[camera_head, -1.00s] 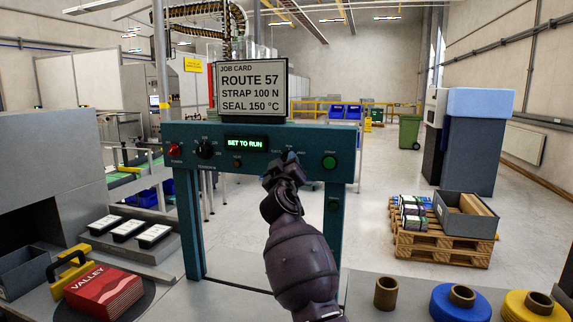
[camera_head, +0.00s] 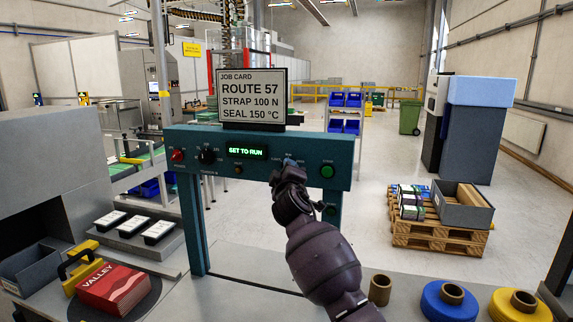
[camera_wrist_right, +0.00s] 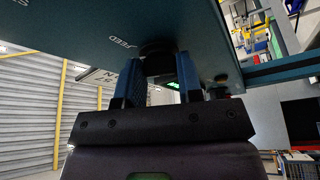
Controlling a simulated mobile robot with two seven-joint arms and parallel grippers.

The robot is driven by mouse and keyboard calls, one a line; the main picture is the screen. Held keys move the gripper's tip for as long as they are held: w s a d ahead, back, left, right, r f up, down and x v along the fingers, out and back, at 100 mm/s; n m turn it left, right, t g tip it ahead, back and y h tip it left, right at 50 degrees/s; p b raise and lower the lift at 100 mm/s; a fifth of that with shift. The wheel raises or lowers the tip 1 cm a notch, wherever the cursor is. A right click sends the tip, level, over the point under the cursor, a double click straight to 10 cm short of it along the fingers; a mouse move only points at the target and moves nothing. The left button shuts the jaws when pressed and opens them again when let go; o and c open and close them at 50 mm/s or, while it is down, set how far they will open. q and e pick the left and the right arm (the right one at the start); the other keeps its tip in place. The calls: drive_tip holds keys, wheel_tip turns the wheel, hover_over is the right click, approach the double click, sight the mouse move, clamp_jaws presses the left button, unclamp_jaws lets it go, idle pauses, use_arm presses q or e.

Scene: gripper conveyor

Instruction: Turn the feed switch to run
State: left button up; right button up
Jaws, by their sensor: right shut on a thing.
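The teal control panel (camera_head: 258,147) stands in the middle of the head view with a lit green display (camera_head: 248,152) reading SET TO RUN. The feed switch (camera_wrist_right: 157,52) is a dark knob on the panel, beside the upside-down label FEED in the right wrist view. My right gripper (camera_wrist_right: 161,68) is shut on it, with one blue-grey finger on each side. In the head view my right gripper (camera_head: 290,166) reaches the panel right of the display and hides most of the knob, so its setting cannot be read. My left gripper is not in view.
The panel also carries a red button (camera_head: 177,155), a black dial (camera_head: 208,156) and a green button (camera_head: 327,171). A job card (camera_head: 252,97) stands on top. Red VALLEY packs (camera_head: 113,287) lie front left; tape rolls (camera_head: 449,302) lie front right.

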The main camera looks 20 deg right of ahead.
drive_tip(key=n, duration=0.2)
drive_tip(key=n+g+y, duration=0.1)
drive_tip(key=n, duration=0.2)
drive_tip(key=shift+g, duration=0.3)
drive_tip(key=shift+n, duration=0.3)
drive_tip(key=o, duration=0.9)
drive_tip(key=shift+r, duration=0.15)
drive_tip(key=shift+o, duration=0.2)
drive_tip(key=shift+s, duration=0.1)
drive_tip(key=b+v, duration=0.1)
drive_tip(key=v, duration=0.9)
drive_tip(key=shift+s, duration=0.35)
